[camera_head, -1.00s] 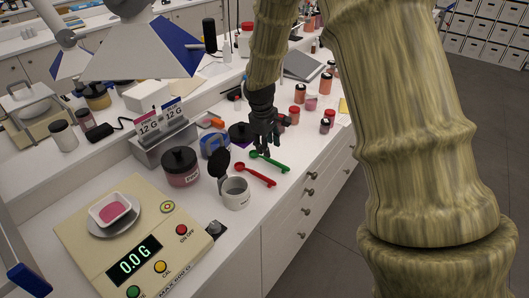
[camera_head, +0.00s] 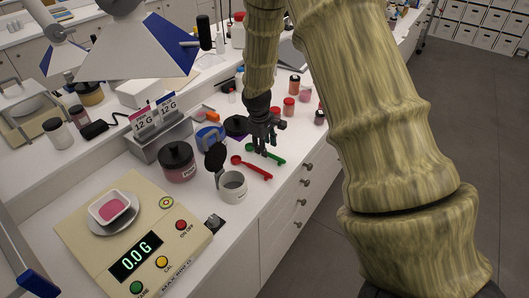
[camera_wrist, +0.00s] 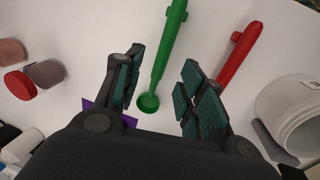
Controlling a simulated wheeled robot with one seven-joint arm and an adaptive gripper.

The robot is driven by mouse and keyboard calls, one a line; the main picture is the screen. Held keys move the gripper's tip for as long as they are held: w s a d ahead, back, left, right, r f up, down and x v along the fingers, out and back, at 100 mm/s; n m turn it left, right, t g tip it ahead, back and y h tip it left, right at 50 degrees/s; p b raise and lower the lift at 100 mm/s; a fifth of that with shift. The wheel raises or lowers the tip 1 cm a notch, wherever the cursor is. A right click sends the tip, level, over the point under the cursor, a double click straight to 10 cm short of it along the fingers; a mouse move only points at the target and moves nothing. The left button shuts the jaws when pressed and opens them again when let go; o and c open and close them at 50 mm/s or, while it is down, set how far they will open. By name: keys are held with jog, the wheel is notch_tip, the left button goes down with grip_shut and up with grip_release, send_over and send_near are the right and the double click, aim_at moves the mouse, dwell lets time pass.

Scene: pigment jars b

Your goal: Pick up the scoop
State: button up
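A green scoop (camera_head: 266,154) and a red scoop (camera_head: 252,168) lie on the white counter, side by side. My gripper (camera_head: 262,147) is above the green scoop in the head view, its fingers pointing down. In the wrist view my gripper (camera_wrist: 160,92) is open, with the green scoop (camera_wrist: 168,58) between its two fingers and not visibly touched. The green scoop's round bowl lies nearest the palm and its handle runs away to the top edge. The red scoop (camera_wrist: 238,55) lies outside the right finger.
A white open jar (camera_head: 233,186) stands near the scoops and also shows in the wrist view (camera_wrist: 292,115). A dark-lidded jar (camera_head: 177,163), a scale (camera_head: 88,242) and card holder (camera_head: 160,143) stand left. Red-lidded jars (camera_head: 289,106) stand behind the gripper.

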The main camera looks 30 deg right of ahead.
jog(key=shift+w+d+f+p, duration=0.15)
jog(key=shift+f+p, duration=0.15)
jog(key=shift+f, duration=0.35)
jog(key=shift+s+d+f+p, duration=0.1)
jog(key=shift+f+p, duration=0.15)
jog(key=shift+f, duration=0.45)
jog(key=shift+w+d+f+p, duration=0.15)
jog(key=shift+f+p, duration=0.15)
jog(key=shift+f, duration=0.35)
grip_shut()
